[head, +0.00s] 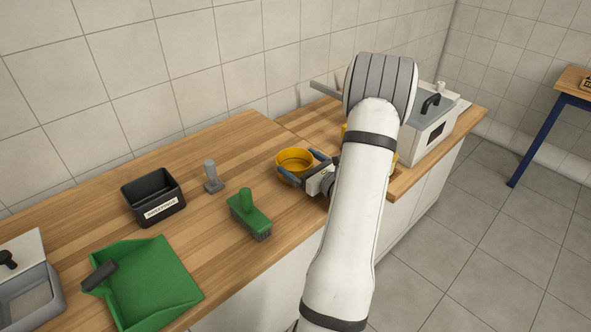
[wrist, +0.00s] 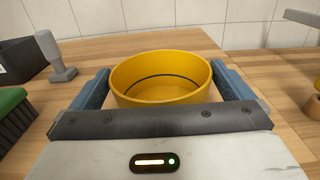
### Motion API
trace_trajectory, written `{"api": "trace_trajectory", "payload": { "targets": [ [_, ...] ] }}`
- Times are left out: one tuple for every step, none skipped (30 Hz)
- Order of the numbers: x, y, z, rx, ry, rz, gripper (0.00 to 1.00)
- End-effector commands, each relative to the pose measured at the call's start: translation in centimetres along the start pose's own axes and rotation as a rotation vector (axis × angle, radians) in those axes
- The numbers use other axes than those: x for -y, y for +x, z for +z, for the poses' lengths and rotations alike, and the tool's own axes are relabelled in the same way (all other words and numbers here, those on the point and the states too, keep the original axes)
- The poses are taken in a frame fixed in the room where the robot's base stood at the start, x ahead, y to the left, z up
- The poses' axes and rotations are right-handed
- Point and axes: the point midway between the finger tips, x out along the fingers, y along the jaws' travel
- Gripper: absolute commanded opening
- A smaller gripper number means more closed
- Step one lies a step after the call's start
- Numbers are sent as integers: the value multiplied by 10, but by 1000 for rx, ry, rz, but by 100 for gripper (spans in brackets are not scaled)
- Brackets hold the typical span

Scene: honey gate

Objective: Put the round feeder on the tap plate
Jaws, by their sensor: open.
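A round yellow bowl-shaped feeder (head: 295,158) stands upright on the wooden counter, near the middle of the head view. It looks empty, with a dark line around its inner wall, in the wrist view (wrist: 160,96). My gripper (head: 302,168) is open, with one blue-grey finger on each side of the feeder. In the wrist view the fingers (wrist: 160,74) flank it with a small gap showing on the right; contact on the left is unclear. I cannot pick out the tap plate for sure; yellow parts (head: 394,163) show partly behind my arm.
Left on the counter (head: 240,150) are a black labelled box (head: 153,197), a grey upright-handled tool (head: 212,177), a green brush (head: 249,215) and a green dustpan (head: 150,285). A white-and-grey unit (head: 430,125) stands right, beyond my arm. The tiled wall runs behind.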

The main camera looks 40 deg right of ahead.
Motion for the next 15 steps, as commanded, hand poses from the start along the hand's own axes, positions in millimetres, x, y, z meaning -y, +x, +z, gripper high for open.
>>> {"api": "trace_trajectory", "payload": {
  "targets": [
    [0,6,1,0,0,2,100],
    [0,8,1,0,0,1,100],
    [0,10,1,1,0,1,100],
    [0,10,0,1,1,0,100],
    [0,11,0,1,1,0,100],
    [0,11,0,0,1,-1,100],
    [0,11,0,0,1,-1,100],
    [0,11,0,0,1,-1,100],
    [0,11,0,0,1,-1,100],
    [0,11,0,0,1,-1,100],
    [0,10,0,0,1,-1,98],
    [0,10,0,0,1,-1,95],
    [0,10,0,0,1,-1,93],
    [0,10,0,0,0,-1,90],
    [0,10,0,0,0,-1,87]
  ]
}}
